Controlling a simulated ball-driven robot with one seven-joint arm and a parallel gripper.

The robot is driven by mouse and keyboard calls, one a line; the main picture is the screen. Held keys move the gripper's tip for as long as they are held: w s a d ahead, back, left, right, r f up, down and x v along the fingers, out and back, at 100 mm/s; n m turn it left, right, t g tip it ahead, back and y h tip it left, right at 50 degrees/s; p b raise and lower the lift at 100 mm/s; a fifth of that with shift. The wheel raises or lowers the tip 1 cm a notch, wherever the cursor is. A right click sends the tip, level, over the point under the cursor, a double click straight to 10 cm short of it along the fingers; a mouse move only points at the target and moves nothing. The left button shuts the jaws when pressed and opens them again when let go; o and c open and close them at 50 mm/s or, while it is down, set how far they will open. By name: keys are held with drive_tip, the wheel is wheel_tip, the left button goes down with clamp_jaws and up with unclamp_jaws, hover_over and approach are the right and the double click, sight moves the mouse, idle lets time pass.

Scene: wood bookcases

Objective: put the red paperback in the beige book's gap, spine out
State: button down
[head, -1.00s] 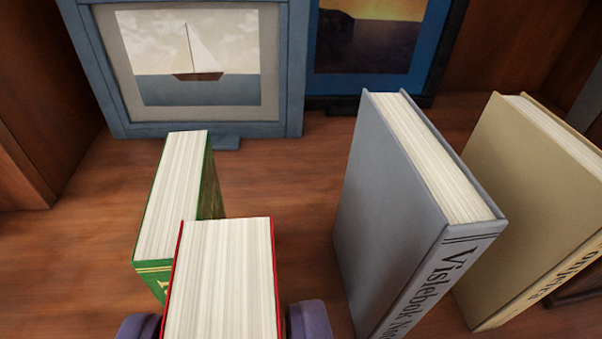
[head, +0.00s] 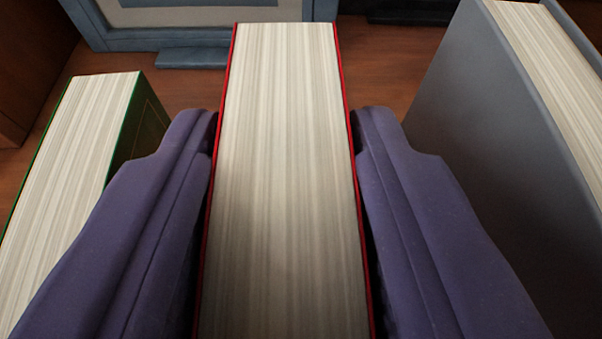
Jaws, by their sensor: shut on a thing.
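The red paperback (head: 285,150) stands upright in the middle of the head view, its cream page edges facing up between thin red covers. My gripper (head: 285,125) has one purple finger on each side of it and is shut on it. Its spine is hidden. The beige book and any gap at it are out of view now.
A green book (head: 75,140) stands close on the left of my gripper. A thick grey book (head: 480,120) stands on the right, with a strip of bare wooden shelf (head: 385,80) between it and the red paperback. A blue-framed picture (head: 200,20) stands behind.

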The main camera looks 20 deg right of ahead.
wheel_tip(320, 180, down, 2)
drive_tip(key=shift+f+b, duration=0.15)
drive_tip(key=shift+b, duration=0.15)
drive_tip(key=c, duration=0.7)
unclamp_jaws()
drive_tip(key=shift+r, duration=0.25)
drive_tip(key=p+v, duration=0.7)
drive_tip(key=v, duration=0.5)
drive_tip(key=shift+p, duration=0.3)
